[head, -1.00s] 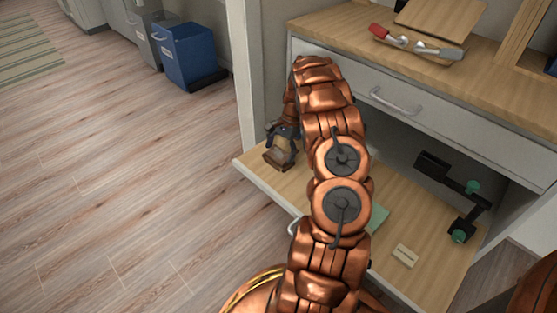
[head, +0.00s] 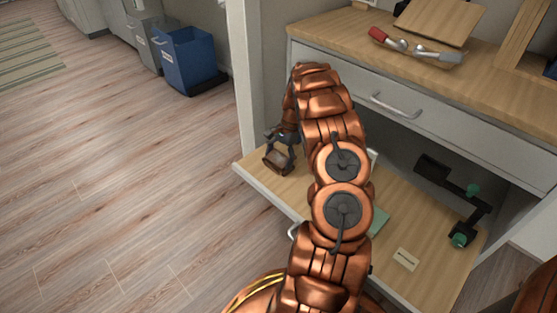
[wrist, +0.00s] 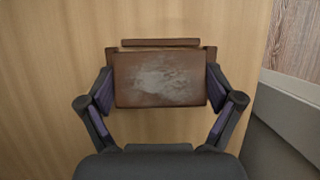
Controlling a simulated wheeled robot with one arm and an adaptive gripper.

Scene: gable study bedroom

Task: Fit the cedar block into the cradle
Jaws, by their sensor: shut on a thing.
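The cedar block (wrist: 160,80) is reddish brown with a pale, worn patch on its top face. My gripper (wrist: 160,92) is shut on it, with one purple-padded finger at each side. My fingers partly hide both.
The board (head: 330,190) also carries a green pad (head: 378,222), a small pale label block (head: 405,259) and a black stand with green knobs (head: 460,205). A drawer front (head: 395,98) hangs above. The board's edge and a pale wall are close to my gripper.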

